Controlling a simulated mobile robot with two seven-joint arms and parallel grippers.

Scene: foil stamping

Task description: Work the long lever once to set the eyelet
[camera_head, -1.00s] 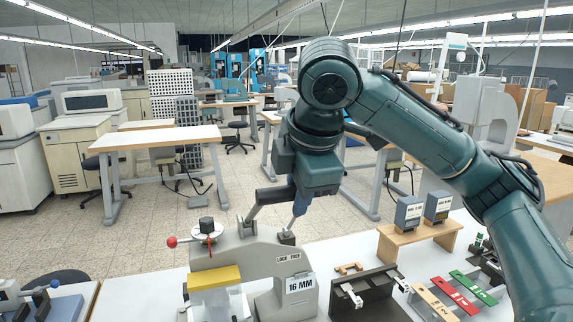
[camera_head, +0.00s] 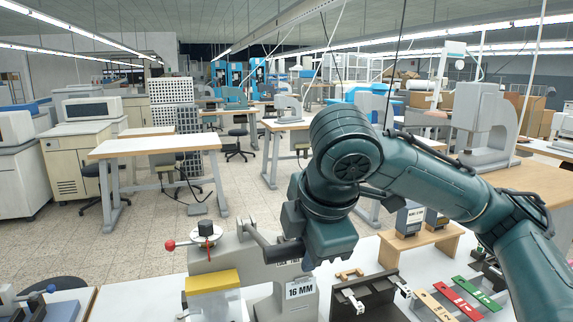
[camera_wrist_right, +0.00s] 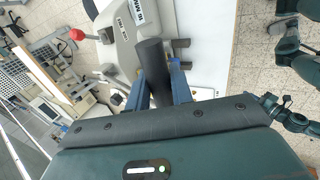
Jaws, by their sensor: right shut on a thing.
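The grey press (camera_head: 225,262) with the "16 MM" label stands on the table at the bottom of the head view. Its long lever (camera_head: 254,233) runs down to the right from the top of the press and ends in a dark round grip (camera_head: 284,252). My right gripper (camera_head: 307,264) is at this grip, its fingers mostly hidden behind my wrist. In the right wrist view the gripper (camera_wrist_right: 158,88) is shut around the dark grip (camera_wrist_right: 152,62), one blue finger on each side. No eyelet can be made out. My left gripper is not in view.
A red-knobbed turret (camera_head: 205,236) and a yellow block (camera_head: 212,281) are on the press. A dark stand (camera_head: 362,297), a wooden riser (camera_head: 418,244) with small boxes, and red and green strips lie to the right.

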